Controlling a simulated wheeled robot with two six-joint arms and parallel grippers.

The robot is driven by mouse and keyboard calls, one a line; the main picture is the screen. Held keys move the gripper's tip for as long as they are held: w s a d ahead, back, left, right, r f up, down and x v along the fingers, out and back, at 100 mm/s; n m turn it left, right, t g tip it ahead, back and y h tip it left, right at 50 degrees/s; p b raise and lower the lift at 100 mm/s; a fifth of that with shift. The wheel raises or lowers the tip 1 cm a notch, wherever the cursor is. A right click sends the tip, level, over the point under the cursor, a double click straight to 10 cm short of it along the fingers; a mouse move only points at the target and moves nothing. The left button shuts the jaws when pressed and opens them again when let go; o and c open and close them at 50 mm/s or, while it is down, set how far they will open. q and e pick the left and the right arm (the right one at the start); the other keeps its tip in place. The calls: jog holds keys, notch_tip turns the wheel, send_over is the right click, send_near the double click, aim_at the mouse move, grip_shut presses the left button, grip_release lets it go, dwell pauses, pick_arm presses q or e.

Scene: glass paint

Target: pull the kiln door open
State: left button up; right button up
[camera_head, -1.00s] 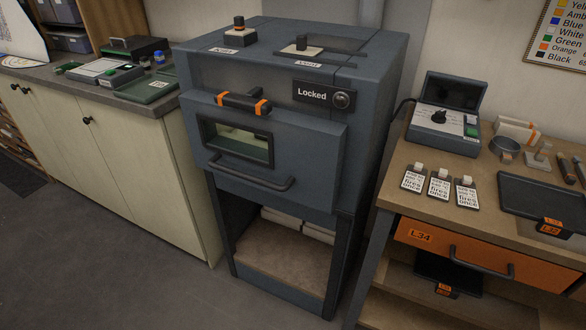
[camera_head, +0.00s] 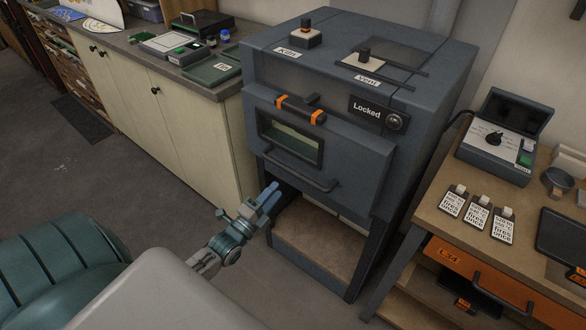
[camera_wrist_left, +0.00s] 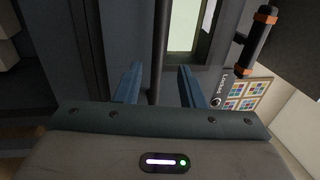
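The grey-blue kiln (camera_head: 350,50) stands in the middle of the head view, its front door (camera_head: 345,165) shut. The door has a small window (camera_head: 290,138) and a dark bar handle (camera_head: 300,174) below it. A black latch grip with orange bands (camera_head: 300,110) sits above the window, beside a sign reading "Locked" (camera_head: 367,110). My left gripper (camera_head: 270,196) is open just below and in front of the handle's left part. In the left wrist view the handle bar (camera_wrist_left: 159,50) lines up between the open fingers (camera_wrist_left: 158,84); contact cannot be told. My right gripper is not in view.
A cream cabinet (camera_head: 140,110) stands left of the kiln. A wooden workbench (camera_head: 440,215) with a control box (camera_head: 495,145), several tags and an orange drawer (camera_head: 470,275) stands close on the right. The grey floor (camera_head: 150,205) in front is open.

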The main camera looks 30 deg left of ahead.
aim_at(293, 170)
pick_arm(q)
jog(key=p+x, duration=0.1)
jog(key=x, duration=0.8)
jog(key=shift+w+f, duration=0.15)
jog(key=shift+w, duration=0.1)
grip_shut()
